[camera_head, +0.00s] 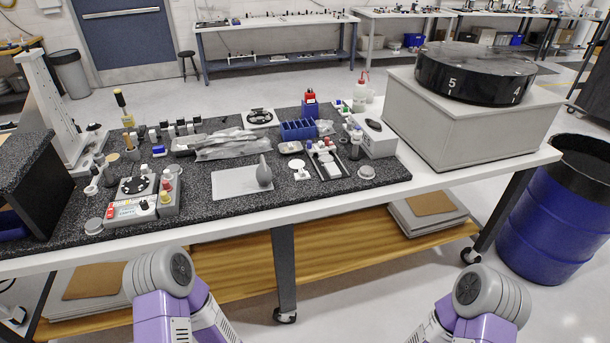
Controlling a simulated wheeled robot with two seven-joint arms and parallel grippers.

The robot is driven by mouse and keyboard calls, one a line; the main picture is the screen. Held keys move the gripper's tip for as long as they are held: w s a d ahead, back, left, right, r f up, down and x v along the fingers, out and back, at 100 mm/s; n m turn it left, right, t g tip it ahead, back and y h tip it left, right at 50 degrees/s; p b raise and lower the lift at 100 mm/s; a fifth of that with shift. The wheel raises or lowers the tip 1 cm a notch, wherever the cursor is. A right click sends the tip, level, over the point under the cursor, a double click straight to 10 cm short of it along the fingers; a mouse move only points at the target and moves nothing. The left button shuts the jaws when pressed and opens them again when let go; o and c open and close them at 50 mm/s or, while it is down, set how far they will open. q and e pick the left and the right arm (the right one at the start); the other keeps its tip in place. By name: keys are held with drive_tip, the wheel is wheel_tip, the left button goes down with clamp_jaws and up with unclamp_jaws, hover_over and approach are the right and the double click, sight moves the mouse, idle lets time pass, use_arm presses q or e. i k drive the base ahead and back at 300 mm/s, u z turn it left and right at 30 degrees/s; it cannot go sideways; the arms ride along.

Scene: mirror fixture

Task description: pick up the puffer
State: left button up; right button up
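The puffer (264,173) is a small grey bulb with a pointed tip. It stands upright on the right part of a light grey mat (232,185), near the front edge of the workbench. Nothing touches it from above. Only purple and grey links of my two arms show at the bottom of the head view, one left of centre and one right, both below the bench front. Neither of my grippers is in view, so their state is hidden.
Left of the mat stands a grey box with knobs (143,205). Behind it lie clear plastic bags (230,148). A small white disc (299,168) and a tray of small parts (327,165) are to the right. A large grey box (455,125) fills the bench's right end.

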sight(264, 173)
drive_tip(key=z, duration=1.4)
drive_tip(key=i, duration=0.9)
drive_tip(key=u, duration=0.4)
